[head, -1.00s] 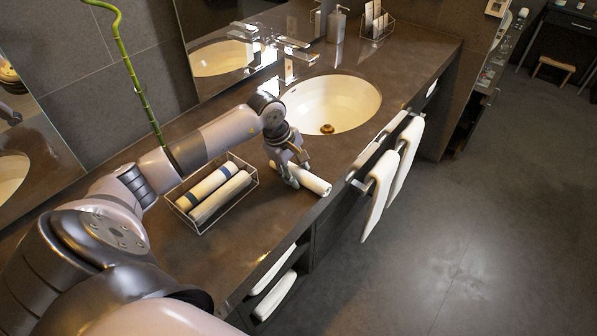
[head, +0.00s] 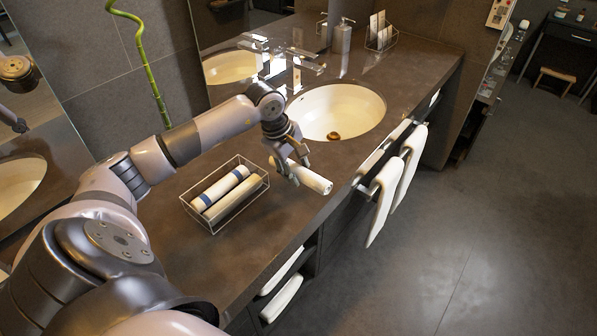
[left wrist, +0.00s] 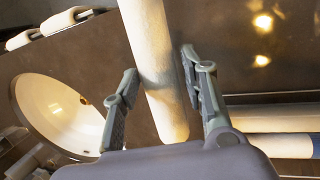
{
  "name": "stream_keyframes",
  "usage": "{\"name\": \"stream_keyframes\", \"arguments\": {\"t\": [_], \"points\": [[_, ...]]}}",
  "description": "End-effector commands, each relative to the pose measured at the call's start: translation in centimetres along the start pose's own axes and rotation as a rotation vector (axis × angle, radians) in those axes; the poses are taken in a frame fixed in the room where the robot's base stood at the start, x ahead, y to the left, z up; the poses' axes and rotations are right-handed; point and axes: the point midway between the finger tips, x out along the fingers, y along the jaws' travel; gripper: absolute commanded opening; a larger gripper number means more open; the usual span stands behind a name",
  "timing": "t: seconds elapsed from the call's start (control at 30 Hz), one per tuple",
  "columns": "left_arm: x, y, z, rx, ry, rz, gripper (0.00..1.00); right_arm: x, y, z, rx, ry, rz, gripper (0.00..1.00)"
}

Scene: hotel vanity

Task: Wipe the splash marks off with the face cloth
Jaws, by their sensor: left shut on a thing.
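The face cloth is a white roll (head: 316,181) over the counter, in front of the sink and to the right of the wire basket. My left gripper (head: 290,172) is shut on this roll, its fingers on either side of it. In the left wrist view the roll (left wrist: 152,60) passes between the two fingers (left wrist: 160,68). The roll looks slightly above the counter, but the gap is hard to judge. I cannot make out definite splash marks; bright spots on the counter in the left wrist view may be reflections. My right gripper is not in view.
A wire basket (head: 239,208) with two rolled towels stands left of the gripper. The sink (head: 350,108), faucet (head: 297,65) and soap dispenser (head: 343,38) lie beyond. White towels (head: 383,195) hang at the counter's front edge. The counter before the basket is clear.

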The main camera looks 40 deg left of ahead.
Motion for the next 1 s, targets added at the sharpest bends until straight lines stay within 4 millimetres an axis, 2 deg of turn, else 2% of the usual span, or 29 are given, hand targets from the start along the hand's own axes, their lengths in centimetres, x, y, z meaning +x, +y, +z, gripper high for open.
{"name": "stream_keyframes", "arguments": {"t": [0.1,0.27,0.83,0.93,1.0], "points": [[-1.4,0.3,0.0,-0.002,0.001,0.002,0.14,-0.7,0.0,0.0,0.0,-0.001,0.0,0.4],[-2.4,0.5,-0.1,-0.006,0.003,0.001,0.14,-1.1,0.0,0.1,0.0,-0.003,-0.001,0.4],[-2.5,0.5,-0.1,-0.006,0.001,0.001,0.14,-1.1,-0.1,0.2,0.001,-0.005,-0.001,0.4],[-2.5,0.3,0.6,0.025,-0.009,-0.005,0.14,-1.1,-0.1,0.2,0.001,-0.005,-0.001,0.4],[-2.5,0.1,2.0,0.088,-0.028,-0.018,0.14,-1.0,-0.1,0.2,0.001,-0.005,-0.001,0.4]]}}
